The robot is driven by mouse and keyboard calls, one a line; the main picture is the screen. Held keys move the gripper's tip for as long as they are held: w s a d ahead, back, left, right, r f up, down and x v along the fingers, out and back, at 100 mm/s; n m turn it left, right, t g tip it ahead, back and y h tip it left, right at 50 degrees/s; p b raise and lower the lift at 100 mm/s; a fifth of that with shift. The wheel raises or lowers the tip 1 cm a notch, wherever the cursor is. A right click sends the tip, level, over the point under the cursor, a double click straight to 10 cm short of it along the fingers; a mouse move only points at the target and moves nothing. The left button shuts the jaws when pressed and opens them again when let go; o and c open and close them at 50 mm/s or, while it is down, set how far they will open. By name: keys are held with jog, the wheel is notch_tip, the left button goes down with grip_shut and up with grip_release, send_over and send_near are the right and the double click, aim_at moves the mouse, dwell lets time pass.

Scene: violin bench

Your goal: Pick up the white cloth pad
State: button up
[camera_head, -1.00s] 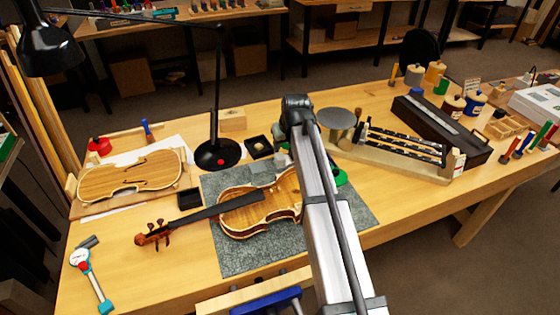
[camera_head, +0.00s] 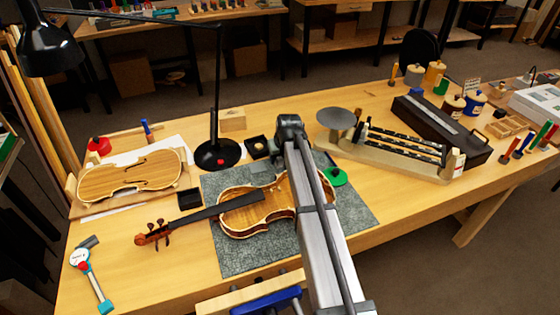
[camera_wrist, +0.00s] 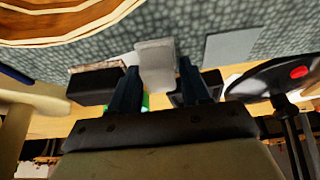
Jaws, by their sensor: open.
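The white cloth pad (camera_wrist: 155,58) shows in the wrist view as a small pale rectangle on the grey mat (camera_wrist: 190,20). My gripper (camera_wrist: 158,70) is open, with one dark finger on each side of the pad's near part. I cannot tell whether the fingers touch the pad or how high they are above the mat. In the head view my arm hides the pad and the fingertips.
A flat grey square (camera_wrist: 231,45) lies beside the pad. The violin (camera_head: 255,212) lies close by on the mat. The lamp base (camera_head: 217,154) and a small dark tray (camera_head: 258,147) stand near my gripper.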

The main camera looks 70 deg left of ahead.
jog(key=c, duration=0.7)
jog(key=shift+o, duration=0.2)
notch_tip(320, 180, up, 10)
jog(key=shift+r, duration=0.1)
dwell(0.3)
